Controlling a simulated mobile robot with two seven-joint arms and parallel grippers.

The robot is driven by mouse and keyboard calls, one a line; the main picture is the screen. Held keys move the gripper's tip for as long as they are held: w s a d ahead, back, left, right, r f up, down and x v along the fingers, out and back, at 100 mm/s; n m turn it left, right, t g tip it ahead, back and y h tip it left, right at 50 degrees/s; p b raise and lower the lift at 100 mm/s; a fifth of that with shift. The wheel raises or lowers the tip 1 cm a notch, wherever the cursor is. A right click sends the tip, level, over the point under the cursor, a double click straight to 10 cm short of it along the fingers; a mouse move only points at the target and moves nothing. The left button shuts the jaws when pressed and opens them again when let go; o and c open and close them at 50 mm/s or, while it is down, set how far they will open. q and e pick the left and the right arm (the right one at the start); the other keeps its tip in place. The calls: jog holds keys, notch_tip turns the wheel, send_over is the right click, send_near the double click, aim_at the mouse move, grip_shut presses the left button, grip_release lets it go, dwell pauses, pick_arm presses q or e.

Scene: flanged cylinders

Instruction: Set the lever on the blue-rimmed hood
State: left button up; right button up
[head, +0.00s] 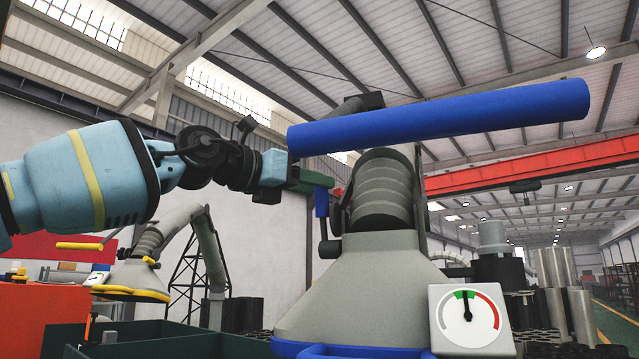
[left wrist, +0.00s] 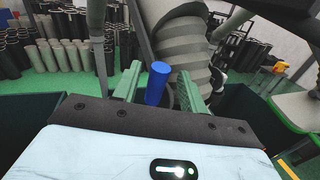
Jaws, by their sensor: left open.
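The blue-rimmed hood (head: 365,285) is a grey cone in the lower middle of the head view. Its small blue-gripped lever (head: 321,203) hangs at the left of its ribbed duct. A dial (head: 467,315) on the hood has its needle pointing nearly straight up, at the green band. My left gripper (head: 318,182) reaches in from the left at the lever. In the left wrist view the lever's blue end (left wrist: 157,84) shows between the open green fingers (left wrist: 158,90), nearer the left finger. I cannot tell whether they touch it. My right gripper is not in view.
A thick blue bar (head: 440,118) crosses above the hood, close over my left gripper. A yellow-rimmed hood (head: 135,280) stands at the left behind. Dark green bin walls (head: 170,340) are below. Several cylinders (head: 560,310) stand at the right.

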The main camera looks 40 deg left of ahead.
pick_arm(q)
jog(key=shift+w+d, duration=0.2)
jog(key=shift+w, duration=1)
grip_shut()
